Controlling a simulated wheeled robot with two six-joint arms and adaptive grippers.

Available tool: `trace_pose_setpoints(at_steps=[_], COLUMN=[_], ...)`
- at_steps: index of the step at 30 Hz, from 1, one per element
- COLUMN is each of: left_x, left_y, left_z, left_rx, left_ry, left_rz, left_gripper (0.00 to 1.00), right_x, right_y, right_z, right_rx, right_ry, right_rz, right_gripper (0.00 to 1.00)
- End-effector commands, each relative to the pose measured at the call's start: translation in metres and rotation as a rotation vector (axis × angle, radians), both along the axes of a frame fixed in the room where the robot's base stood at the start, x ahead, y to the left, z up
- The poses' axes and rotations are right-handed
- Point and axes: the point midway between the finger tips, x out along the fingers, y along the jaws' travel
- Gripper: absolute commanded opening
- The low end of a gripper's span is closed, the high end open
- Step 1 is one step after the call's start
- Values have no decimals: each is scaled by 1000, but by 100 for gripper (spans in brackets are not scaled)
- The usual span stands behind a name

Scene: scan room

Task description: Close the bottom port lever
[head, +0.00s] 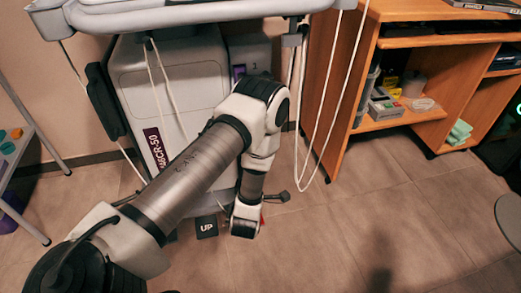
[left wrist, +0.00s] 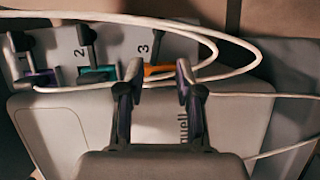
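In the left wrist view a grey panel (left wrist: 118,42) carries three numbered ports in a row. Port 1 has a dark lever (left wrist: 18,41) and a purple part (left wrist: 40,77), port 2 a dark lever (left wrist: 87,36) and a teal part (left wrist: 98,74). Port 3 has a dark lever (left wrist: 157,42) and an orange part (left wrist: 158,71). My left gripper (left wrist: 158,78) is open and empty, its fingertips either side of the orange part in the picture; I cannot tell contact. In the head view port 1's purple part (head: 239,72) shows; my arm hides the lower ports and the gripper. My right gripper is not in view.
White cables (left wrist: 235,42) loop across the panel and hang beside the cart (head: 150,85) in the head view. A wooden desk (head: 335,85) stands to the right, a grey wheeled stand (head: 25,140) to the left.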

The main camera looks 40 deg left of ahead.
Motion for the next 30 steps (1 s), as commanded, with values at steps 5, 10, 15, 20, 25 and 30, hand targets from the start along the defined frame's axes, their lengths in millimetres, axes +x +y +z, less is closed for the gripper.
trace_pose_setpoints(at_steps=[5, 10, 15, 20, 25, 30], left_x=[-25, -29, -29, -31, -45, -43], left_y=[-13, -14, -14, -11, 14, 20], left_z=[0, 1, 1, -7, -36, -27], left_rx=[1, 0, 5, 178, 642, 1034], left_ry=[3, 1, 4, 136, 609, 1092], left_rz=[-1, 0, 0, 7, 80, 68], left_gripper=[35, 35, 14, 0, 0, 0], right_x=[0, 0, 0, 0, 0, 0], right_y=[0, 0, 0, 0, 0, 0], right_z=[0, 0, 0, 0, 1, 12], right_rx=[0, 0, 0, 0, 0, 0], right_ry=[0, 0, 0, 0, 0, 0], right_rz=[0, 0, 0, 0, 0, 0], right_gripper=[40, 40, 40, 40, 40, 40])
